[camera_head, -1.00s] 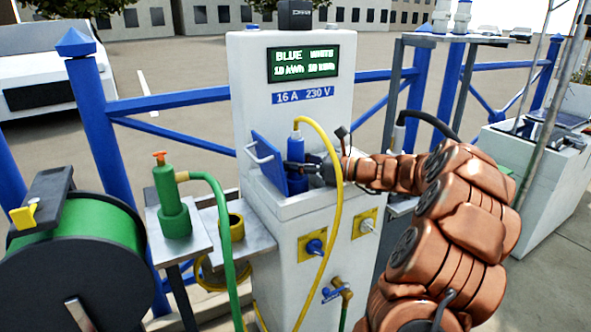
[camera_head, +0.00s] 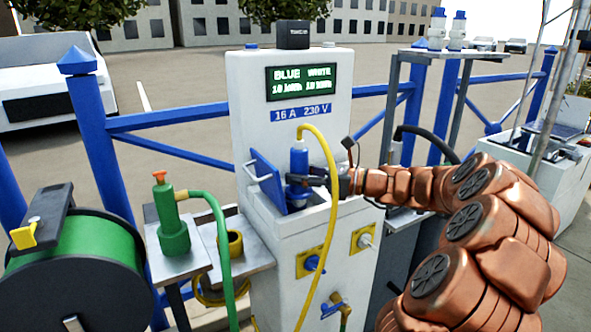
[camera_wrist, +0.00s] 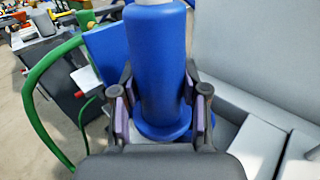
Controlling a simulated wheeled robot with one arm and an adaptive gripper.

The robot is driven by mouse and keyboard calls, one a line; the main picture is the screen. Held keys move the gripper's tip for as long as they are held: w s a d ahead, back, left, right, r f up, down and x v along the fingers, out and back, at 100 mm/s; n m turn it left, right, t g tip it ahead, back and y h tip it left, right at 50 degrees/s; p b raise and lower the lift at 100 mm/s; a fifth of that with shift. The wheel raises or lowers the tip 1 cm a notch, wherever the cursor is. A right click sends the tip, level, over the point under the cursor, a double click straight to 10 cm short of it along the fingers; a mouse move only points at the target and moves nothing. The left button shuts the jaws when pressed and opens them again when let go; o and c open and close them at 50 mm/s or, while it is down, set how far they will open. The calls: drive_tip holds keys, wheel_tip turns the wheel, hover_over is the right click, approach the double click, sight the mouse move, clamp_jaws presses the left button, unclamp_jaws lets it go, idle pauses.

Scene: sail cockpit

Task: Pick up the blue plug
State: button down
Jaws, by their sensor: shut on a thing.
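The blue plug (camera_head: 299,163) stands upright at the pedestal's recess, beside the raised blue flap (camera_head: 267,178). A yellow cable (camera_head: 332,200) runs from its top and hangs down the pedestal front. My gripper (camera_head: 306,180) reaches in from the right and is shut on the lower part of the plug. In the wrist view the blue plug (camera_wrist: 157,70) is between the two fingers of my gripper (camera_wrist: 158,105), just above its wide blue collar. Whether its bottom still sits in the socket is hidden.
The white pedestal (camera_head: 290,235) has a lit display and two lower sockets with a tap. A green bottle-like sprayer (camera_head: 171,225) stands on a metal shelf at left, near a green hose reel (camera_head: 80,255). Blue railings run behind.

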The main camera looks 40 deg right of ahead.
drive_tip(key=s+a+r+p, duration=0.2)
drive_tip(key=s, duration=0.3)
drive_tip(key=s+a+r+p, duration=0.2)
drive_tip(key=s, duration=0.3)
drive_tip(key=shift+p, duration=0.4)
idle(0.4)
